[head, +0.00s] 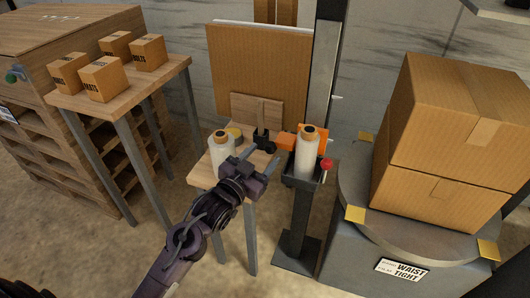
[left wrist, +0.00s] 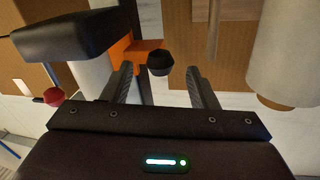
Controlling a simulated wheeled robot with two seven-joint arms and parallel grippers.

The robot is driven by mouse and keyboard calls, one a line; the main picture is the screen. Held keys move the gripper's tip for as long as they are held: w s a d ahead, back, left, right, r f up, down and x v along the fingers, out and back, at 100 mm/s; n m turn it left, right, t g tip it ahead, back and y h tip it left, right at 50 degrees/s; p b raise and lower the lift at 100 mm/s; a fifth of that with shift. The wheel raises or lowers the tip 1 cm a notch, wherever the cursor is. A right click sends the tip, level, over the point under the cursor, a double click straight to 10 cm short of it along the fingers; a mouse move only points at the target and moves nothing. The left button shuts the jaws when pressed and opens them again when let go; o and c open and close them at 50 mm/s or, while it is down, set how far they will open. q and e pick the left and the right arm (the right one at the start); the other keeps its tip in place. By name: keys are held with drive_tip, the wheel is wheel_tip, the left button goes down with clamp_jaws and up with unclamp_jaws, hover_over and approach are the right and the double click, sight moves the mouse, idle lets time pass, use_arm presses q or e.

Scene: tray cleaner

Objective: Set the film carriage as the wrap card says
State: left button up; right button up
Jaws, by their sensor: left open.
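The wrap card (head: 400,269) on the turntable base reads "WAIST" and "TIGHT"; its smaller print is too small to read. The film carriage (head: 304,180) is on the dark mast (head: 329,60), low down, with a film roll (head: 307,155) upright in it. It has an orange part (head: 286,143), a red knob (head: 326,164) and a black knob (head: 269,148). My left gripper (head: 264,160) is open in front of the black knob. In the left wrist view the black knob (left wrist: 160,62) shows between the open fingers, apart from both. My right gripper is out of view.
A small table (head: 201,178) holds a spare film roll (head: 221,148) left of my gripper. Large boxes (head: 450,130) stand on the turntable (head: 352,190) at right. A wooden table (head: 183,70) holds several small cartons. A cardboard panel (head: 260,65) stands behind.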

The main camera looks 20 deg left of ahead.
use_arm(q)
drive_tip(key=shift+v, duration=2.85)
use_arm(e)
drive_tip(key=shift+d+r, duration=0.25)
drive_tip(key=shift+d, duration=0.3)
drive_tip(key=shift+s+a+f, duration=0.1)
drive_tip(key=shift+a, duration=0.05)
